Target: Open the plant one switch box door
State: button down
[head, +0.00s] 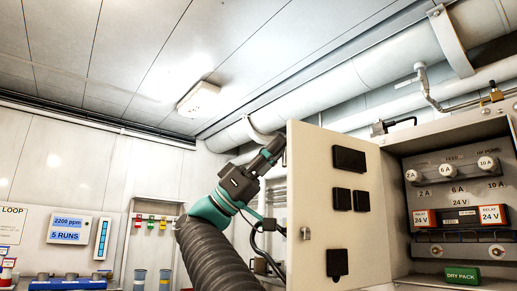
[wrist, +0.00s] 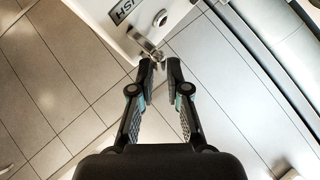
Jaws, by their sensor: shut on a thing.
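The switch box (head: 450,190) at the right of the head view stands with its cream door (head: 335,235) swung wide open to the left. The door's inner face shows, with several black blocks and a small catch on its left edge. My gripper (head: 277,145) is at the door's upper free edge, its fingertips partly hidden there. In the wrist view my gripper (wrist: 160,65) has its fingertips close together at a small metal handle (wrist: 149,48) on the door's outer face (wrist: 120,20), and is shut on it. Part of a label and a round button show beside the handle.
Inside the box are fuses, two orange 24 V relays (head: 493,215) and a green dry pack (head: 462,275). Large pipes (head: 370,70) run overhead. A readout panel (head: 68,229) hangs on the left wall. Bare tiled floor (wrist: 50,110) shows below my gripper.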

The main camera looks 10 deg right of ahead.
jog(key=shift+s+d+r, duration=0.25)
jog(key=shift+s+r, duration=0.1)
jog(key=c, duration=1.3)
grip_release()
jog(key=shift+d, duration=0.1)
jog(key=shift+o, duration=0.4)
jog(key=shift+d, duration=0.65)
jog(key=shift+w+a+f, duration=0.15)
jog(key=shift+a+f, duration=0.05)
jog(key=shift+a, duration=0.05)
jog(key=shift+f, duration=0.1)
jog(key=shift+w+a+f, duration=0.15)
jog(key=shift+w+f, duration=0.05)
jog(key=shift+f, duration=0.05)
jog(key=v, duration=1.1)
jog(key=shift+s+a+f, duration=0.1)
jog(key=shift+a, duration=0.2)
